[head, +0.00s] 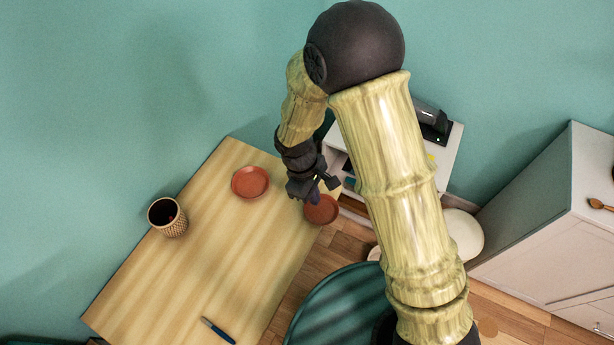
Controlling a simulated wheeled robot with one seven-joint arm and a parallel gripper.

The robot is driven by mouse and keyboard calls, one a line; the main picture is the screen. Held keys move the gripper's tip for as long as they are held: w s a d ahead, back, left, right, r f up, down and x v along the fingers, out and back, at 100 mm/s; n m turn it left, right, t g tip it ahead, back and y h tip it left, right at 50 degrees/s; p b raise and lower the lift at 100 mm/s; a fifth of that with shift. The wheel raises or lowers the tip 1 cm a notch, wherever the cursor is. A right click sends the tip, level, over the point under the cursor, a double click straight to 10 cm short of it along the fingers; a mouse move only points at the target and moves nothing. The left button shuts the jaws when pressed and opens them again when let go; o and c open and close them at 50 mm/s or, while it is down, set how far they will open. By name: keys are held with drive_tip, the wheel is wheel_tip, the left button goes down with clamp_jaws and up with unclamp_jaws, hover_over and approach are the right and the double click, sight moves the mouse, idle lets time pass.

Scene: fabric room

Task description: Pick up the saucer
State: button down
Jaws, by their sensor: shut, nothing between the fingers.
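Two small round terracotta-coloured dishes that look like saucers lie on the wooden table (215,235). One saucer (250,182) lies near the table's far edge, in full view. The other saucer (322,211) lies by the table's right edge, its upper part hidden by my gripper. My gripper (321,192) is dark, shut and empty. It appears above the right saucer in the picture; I cannot tell how high it is or whether it touches it.
A patterned cup (167,217) with dark contents stands at the table's left edge. A blue pen (218,331) lies near the front. A white unit (450,150) stands behind my arm, and a pale cabinet (555,215) is at right. The table's middle is clear.

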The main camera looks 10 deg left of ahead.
drive_tip(key=v, duration=0.7)
drive_tip(key=shift+r+b, duration=0.2)
drive_tip(key=shift+b, duration=0.2)
drive_tip(key=c, duration=1.8)
unclamp_jaws()
drive_tip(key=shift+c, duration=0.2)
drive_tip(key=shift+o, duration=1.3)
drive_tip(key=shift+w+d+r, duration=0.15)
drive_tip(key=shift+d, duration=0.2)
drive_tip(key=d+r+m+t+y, duration=0.1)
drive_tip(key=d+r+m, duration=0.3)
drive_tip(key=d+m, duration=0.3)
drive_tip(key=s+d+r+m+t+y, duration=0.1)
drive_tip(key=d+m, duration=0.7)
drive_tip(key=d, duration=0.9)
wheel_tip(320, 180, up, 3)
drive_tip(key=shift+s+d+f+t+y, duration=0.15)
drive_tip(key=shift+s+d+t+y, duration=0.25)
drive_tip(key=shift+t, duration=0.2)
drive_tip(key=shift+w, duration=0.15)
